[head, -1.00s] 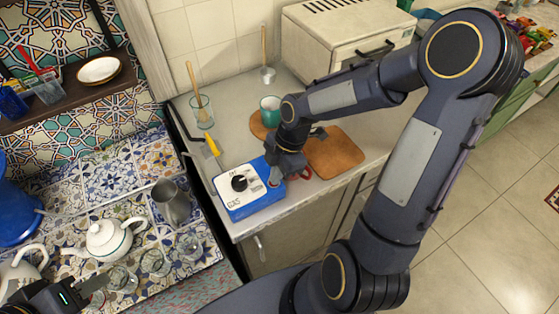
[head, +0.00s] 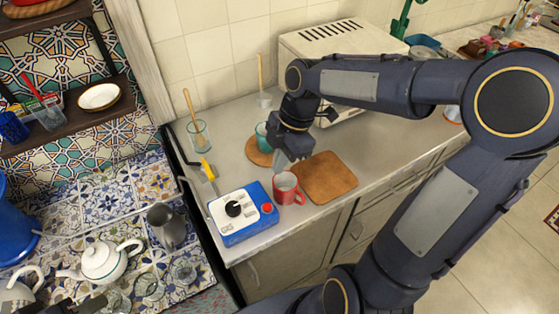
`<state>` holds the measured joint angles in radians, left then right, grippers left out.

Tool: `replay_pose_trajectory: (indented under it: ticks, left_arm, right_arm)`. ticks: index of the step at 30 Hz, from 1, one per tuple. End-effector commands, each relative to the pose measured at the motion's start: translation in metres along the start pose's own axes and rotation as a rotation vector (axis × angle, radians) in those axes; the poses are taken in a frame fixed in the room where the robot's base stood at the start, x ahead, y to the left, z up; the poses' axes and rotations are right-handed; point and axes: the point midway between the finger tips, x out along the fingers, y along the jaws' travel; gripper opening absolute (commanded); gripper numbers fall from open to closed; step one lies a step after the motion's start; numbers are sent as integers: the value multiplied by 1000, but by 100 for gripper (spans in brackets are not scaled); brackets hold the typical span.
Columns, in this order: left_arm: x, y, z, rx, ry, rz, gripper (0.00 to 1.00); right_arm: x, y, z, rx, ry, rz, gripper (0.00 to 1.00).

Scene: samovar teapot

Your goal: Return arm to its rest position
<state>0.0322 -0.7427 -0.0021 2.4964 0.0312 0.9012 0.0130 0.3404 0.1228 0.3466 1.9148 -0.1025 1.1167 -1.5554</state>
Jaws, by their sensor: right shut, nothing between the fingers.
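My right gripper (head: 284,161) hangs above the counter, pointing down, shut and empty. It is above and behind the red mug (head: 287,188), in front of the teal mug (head: 263,136), which it partly hides. Its arm comes in from the right across the picture. Below and left of it, a blue and white control box (head: 242,214) with a black knob and a red button sits at the counter's front left corner. My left gripper (head: 85,305) shows only in part at the bottom left edge, and its jaws are not clear.
A brown board (head: 325,178) lies right of the red mug. A glass with a wooden stick (head: 198,133) and a white oven (head: 340,62) stand at the back. On the tiled surface are a white teapot (head: 101,262), a grey pitcher (head: 166,228) and several glasses.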

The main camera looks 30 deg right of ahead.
Motion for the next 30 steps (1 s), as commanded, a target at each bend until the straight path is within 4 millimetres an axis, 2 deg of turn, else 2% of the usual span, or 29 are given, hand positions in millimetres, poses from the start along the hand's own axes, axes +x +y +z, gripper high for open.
replay_pose_trajectory:
  ticks: [12, 16, 20, 23, 27, 30]
  left_arm:
    - [0, 0, 0, 0, 0, 0, 36]
    - [0, 0, 0, 0, 0, 0, 36]
    - [0, 0, 0, 0, 0, 0, 36]
    - [0, 0, 0, 0, 0, 0, 36]
    - [0, 0, 0, 0, 0, 0, 36]
    - [0, 0, 0, 0, 0, 0, 36]
  right_arm:
    - [0, 0, 0, 3, -1, 2, 0]
    - [-8, -11, -1, 105, -15, 34, 0]
    - [-23, -42, -5, 416, -17, 132, 0]
    - [-31, -73, -8, 745, 37, 229, 0]
    - [-30, -111, -13, 1175, 188, 323, 0]
    - [-26, -128, -16, 1404, 306, 346, 0]
